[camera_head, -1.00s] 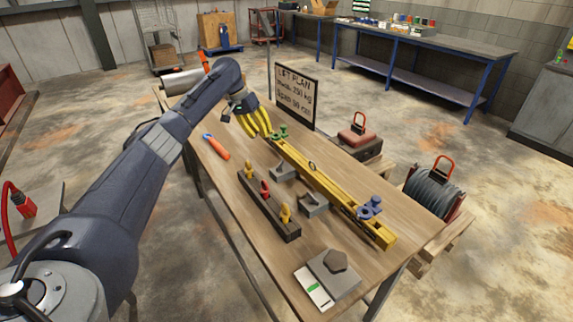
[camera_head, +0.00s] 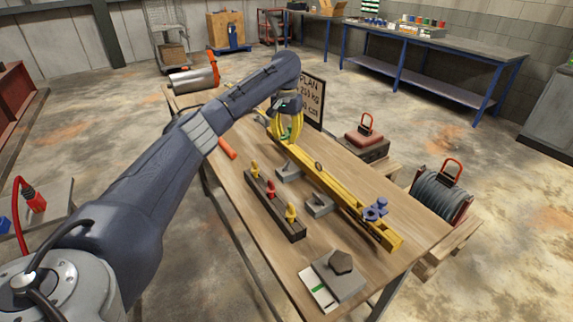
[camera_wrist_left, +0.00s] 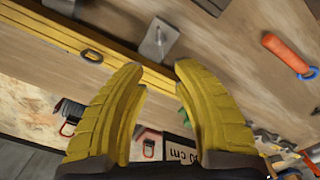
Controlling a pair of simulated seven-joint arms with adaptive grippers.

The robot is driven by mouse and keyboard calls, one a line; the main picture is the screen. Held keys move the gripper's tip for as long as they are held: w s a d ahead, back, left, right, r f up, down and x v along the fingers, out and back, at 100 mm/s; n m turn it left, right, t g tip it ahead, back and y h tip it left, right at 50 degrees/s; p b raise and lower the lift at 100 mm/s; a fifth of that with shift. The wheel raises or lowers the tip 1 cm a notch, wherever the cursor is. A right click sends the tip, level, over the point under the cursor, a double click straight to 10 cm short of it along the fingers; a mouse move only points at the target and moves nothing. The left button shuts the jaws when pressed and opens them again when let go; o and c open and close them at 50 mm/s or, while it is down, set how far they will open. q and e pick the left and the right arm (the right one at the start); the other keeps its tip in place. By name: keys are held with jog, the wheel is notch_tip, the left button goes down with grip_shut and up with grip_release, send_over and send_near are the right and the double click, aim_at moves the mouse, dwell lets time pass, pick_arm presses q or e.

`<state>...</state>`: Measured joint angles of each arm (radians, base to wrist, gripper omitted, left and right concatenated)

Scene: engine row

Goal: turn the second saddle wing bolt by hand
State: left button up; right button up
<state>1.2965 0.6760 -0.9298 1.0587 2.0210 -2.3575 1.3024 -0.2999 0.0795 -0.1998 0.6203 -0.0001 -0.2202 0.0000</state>
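The yellow beam (camera_head: 335,184) lies lengthwise on the wooden table. A blue saddle with a wing bolt (camera_head: 375,210) sits near its close end. A green saddle with a wing bolt (camera_head: 287,133) sits near the far end, mostly hidden by my left gripper (camera_head: 286,138). My left gripper points down over it, with its yellow fingers at either side. In the left wrist view its fingers (camera_wrist_left: 162,72) are spread, with bits of green (camera_wrist_left: 182,95) beside the right finger. I cannot tell whether they touch the bolt. My right gripper is not in view.
A dark rack (camera_head: 274,207) with yellow and red pieces stands left of the beam. Grey blocks (camera_head: 318,205) lie beside the beam. A lift plan sign (camera_head: 312,98) stands close behind my gripper. An orange-handled tool (camera_wrist_left: 287,53) lies nearby. A grey device (camera_head: 340,275) sits at the front.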

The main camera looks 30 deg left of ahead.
aim_at(286, 164)
pick_arm(q)
notch_tip(286, 164, down, 12)
jog(key=shift+f, duration=0.2)
dwell(0.4)
jog(key=shift+c, duration=0.2)
grip_shut()
